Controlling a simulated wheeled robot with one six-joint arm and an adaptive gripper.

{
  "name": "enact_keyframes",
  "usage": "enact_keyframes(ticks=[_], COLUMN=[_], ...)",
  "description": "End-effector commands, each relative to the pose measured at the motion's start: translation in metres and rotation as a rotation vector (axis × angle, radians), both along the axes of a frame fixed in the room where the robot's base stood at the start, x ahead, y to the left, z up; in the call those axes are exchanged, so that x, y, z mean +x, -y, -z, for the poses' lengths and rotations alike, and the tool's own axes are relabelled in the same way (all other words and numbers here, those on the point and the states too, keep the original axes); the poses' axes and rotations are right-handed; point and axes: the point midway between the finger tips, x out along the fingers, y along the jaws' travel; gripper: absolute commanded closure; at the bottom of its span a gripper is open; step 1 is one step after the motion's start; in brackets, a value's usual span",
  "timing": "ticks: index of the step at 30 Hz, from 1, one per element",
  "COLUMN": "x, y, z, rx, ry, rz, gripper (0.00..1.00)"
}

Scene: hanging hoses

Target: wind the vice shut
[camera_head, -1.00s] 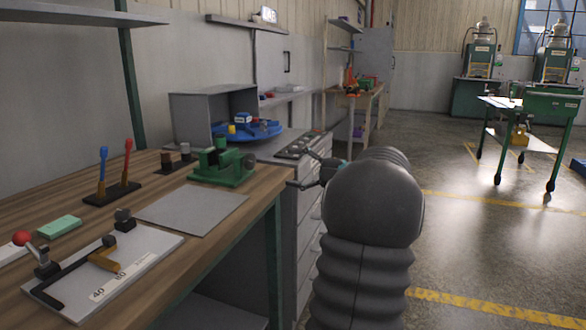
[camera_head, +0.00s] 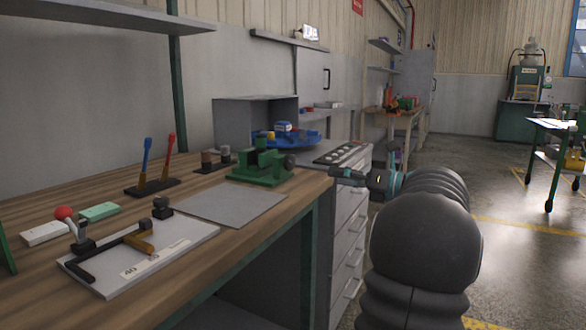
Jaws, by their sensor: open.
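The green vice (camera_head: 258,172) stands near the right end of the wooden workbench. Its dark screw end (camera_head: 290,161) faces right, toward my gripper. The gap between its jaws is too small to make out. My gripper (camera_head: 338,172) is just beyond the bench's right end, pointing left at the vice, with a visible space between them. It is open, and I see nothing between its fingers. My own arm hides part of the floor and drawers behind it.
A grey mat (camera_head: 232,204) lies in front of the vice. A grey drawer cabinet (camera_head: 347,225) stands beside the bench. A blue turntable (camera_head: 290,142) is behind the vice.

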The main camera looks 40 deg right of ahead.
Motion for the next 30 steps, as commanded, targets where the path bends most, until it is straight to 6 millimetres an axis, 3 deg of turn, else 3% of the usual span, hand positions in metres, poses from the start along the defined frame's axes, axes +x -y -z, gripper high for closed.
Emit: enact_keyframes(ticks=[30], x=[-0.004], y=[-0.001], z=[-0.016], rx=[-2.044], ry=[0.821], rz=[-0.005], gripper=[0.28])
